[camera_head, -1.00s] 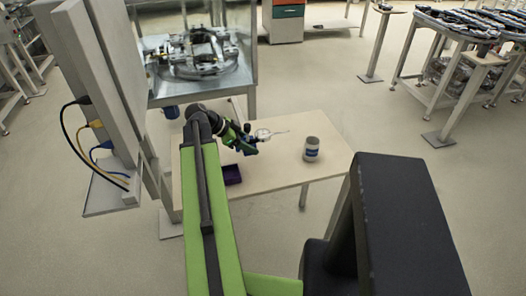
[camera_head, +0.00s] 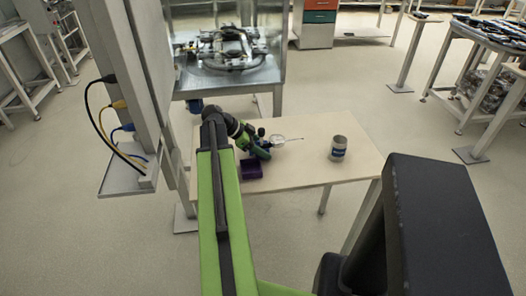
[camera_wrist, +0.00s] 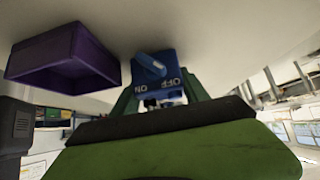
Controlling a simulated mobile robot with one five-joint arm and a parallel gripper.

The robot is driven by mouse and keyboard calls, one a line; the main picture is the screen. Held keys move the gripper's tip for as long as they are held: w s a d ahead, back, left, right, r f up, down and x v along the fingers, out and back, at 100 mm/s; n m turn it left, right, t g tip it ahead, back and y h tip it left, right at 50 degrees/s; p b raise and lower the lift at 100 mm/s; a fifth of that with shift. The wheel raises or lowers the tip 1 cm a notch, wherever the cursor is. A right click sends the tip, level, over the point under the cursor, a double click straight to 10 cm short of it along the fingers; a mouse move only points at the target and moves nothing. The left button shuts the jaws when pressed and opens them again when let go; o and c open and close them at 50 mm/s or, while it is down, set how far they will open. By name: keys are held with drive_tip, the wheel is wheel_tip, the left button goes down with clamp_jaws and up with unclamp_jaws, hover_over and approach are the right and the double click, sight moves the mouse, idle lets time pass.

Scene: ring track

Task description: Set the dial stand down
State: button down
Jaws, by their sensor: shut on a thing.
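My gripper (camera_head: 261,149) is shut on the dial stand, above the left part of the pale table (camera_head: 310,174). The stand's round pale dial (camera_head: 277,139) and a thin rod point right in the head view. In the wrist view, the stand's blue base (camera_wrist: 157,70) with a knob and ON/OFF lettering shows just beyond the green fingers of my gripper (camera_wrist: 160,98). I cannot tell whether the base touches the table.
A purple open bin (camera_head: 251,168) lies close in front of my gripper; it also shows left in the wrist view (camera_wrist: 62,62). A grey can (camera_head: 338,148) stands to the right. Bare tabletop lies between them. A metal-framed machine (camera_head: 232,82) stands behind.

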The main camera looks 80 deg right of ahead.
drive_tip(key=shift+f, duration=0.1)
drive_tip(key=c, duration=0.6)
unclamp_jaws()
drive_tip(key=p+v, duration=0.8)
drive_tip(key=v, duration=0.3)
drive_tip(key=shift+r, duration=0.45)
drive_tip(key=shift+o, duration=0.6)
drive_tip(key=shift+w+a+r+p, duration=0.2)
drive_tip(key=shift+w+r+p, duration=0.05)
drive_tip(key=shift+w+p, duration=0.15)
drive_tip(key=p+v, duration=0.4)
drive_tip(key=v, duration=0.1)
drive_tip(key=b+x, duration=0.9)
drive_tip(key=x, duration=0.3)
drive_tip(key=shift+w+f, duration=0.1)
drive_tip(key=shift+w, duration=0.1)
drive_tip(key=shift+s+d+f, duration=0.15)
drive_tip(key=shift+s+d, duration=0.1)
drive_tip(key=shift+s, duration=0.15)
